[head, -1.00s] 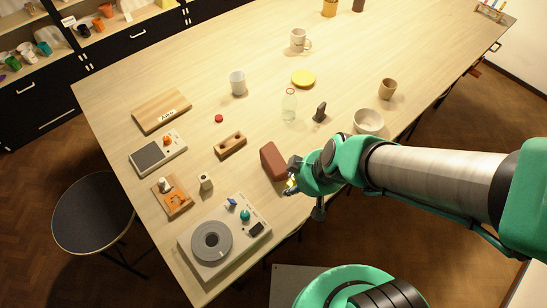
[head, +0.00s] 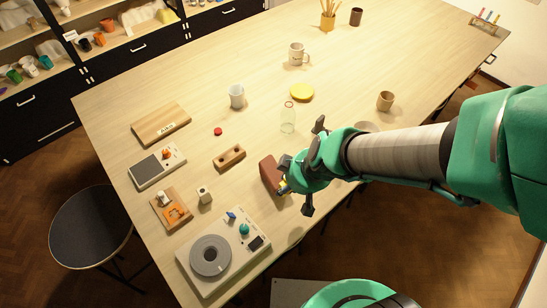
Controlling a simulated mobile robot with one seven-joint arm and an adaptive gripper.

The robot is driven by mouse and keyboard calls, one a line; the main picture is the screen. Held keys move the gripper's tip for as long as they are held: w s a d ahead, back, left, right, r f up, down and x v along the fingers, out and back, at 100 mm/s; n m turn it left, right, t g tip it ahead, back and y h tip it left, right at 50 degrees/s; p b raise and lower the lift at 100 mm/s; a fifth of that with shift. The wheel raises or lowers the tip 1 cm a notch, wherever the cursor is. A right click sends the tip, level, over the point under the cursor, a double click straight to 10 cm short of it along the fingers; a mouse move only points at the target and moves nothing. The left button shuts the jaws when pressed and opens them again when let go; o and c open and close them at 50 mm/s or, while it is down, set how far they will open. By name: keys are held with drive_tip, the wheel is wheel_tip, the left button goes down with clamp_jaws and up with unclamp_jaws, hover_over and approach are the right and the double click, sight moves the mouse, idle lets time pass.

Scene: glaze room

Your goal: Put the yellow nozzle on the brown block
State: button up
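A reddish-brown block (head: 270,175) lies on the table, left of my gripper. My gripper (head: 284,184) is low over the table at the right side of this block, and the arm hides part of it. A small yellow piece (head: 284,188), probably the yellow nozzle, shows at the fingertips, close to the block's right side. I cannot tell whether the fingers are shut on it or whether it touches the block. The finger opening is too small and too covered to read.
A wooden block with holes (head: 229,157) lies left of the brown block. A turntable device (head: 222,251) stands at the front. A clear bottle (head: 288,117) and a dark upright object (head: 319,125) stand behind. My arm mostly covers a bowl (head: 367,127).

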drive_tip(key=w+a, duration=0.1)
drive_tip(key=w, duration=0.2)
drive_tip(key=w+a, duration=0.2)
drive_tip(key=w, duration=0.1)
drive_tip(key=w+a+f, duration=0.1)
drive_tip(key=w+a, duration=0.1)
drive_tip(key=w, duration=0.2)
drive_tip(key=shift+w, duration=0.1)
drive_tip(key=shift+f+b, duration=0.45)
drive_tip(key=shift+f, duration=1.35)
drive_tip(key=shift+f, duration=0.2)
drive_tip(key=o, duration=1.2)
drive_tip(key=shift+r, duration=0.1)
drive_tip(key=shift+r, duration=0.1)
drive_tip(key=shift+r, duration=0.15)
drive_tip(key=p+v, duration=0.2)
drive_tip(key=v, duration=0.9)
drive_tip(key=shift+d+r+p, duration=0.15)
drive_tip(key=shift+r+p, duration=0.2)
drive_tip(key=shift+p, duration=0.05)
